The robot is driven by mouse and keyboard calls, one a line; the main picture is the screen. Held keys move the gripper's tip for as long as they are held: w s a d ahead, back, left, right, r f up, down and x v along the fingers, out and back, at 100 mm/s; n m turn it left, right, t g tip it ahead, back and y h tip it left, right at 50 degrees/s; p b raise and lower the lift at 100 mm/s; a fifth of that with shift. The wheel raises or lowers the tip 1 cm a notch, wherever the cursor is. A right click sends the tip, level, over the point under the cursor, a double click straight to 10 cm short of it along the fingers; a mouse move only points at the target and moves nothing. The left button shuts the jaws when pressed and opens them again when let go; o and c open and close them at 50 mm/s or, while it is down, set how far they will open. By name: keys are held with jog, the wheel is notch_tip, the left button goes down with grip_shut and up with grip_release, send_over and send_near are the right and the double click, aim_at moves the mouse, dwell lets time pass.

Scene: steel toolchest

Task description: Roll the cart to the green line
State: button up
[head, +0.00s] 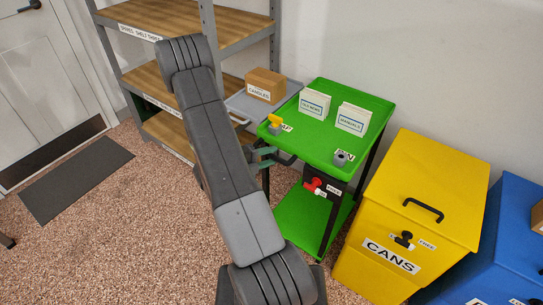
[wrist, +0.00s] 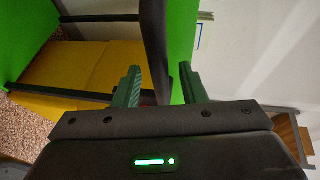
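The green two-tier cart (head: 335,125) stands by the wall in the head view, with white cards on its top tray. A red knob (head: 314,185) is on a dark plate below the tray, with a small label too small to read surely. My gripper (head: 263,156) is at the cart's left front side, below the tray. In the wrist view my gripper (wrist: 160,85) has its green fingers apart, with a dark bar (wrist: 155,40) between them. A gap shows on the right of the bar; contact cannot be told. No green line is visible.
A yellow CANS bin (head: 425,190) stands right of the cart, then a blue bin (head: 505,235). A grey tray (head: 240,103) with a cardboard box (head: 265,85) and a metal shelf (head: 150,75) are behind left. Open speckled floor lies left, with a dark mat (head: 75,180) by the door.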

jog(key=shift+w+d+f, duration=0.15)
jog(key=shift+w+d, duration=0.2)
jog(key=shift+d, duration=0.25)
grip_shut()
jog(key=shift+s+a, duration=0.1)
jog(key=shift+a, duration=0.05)
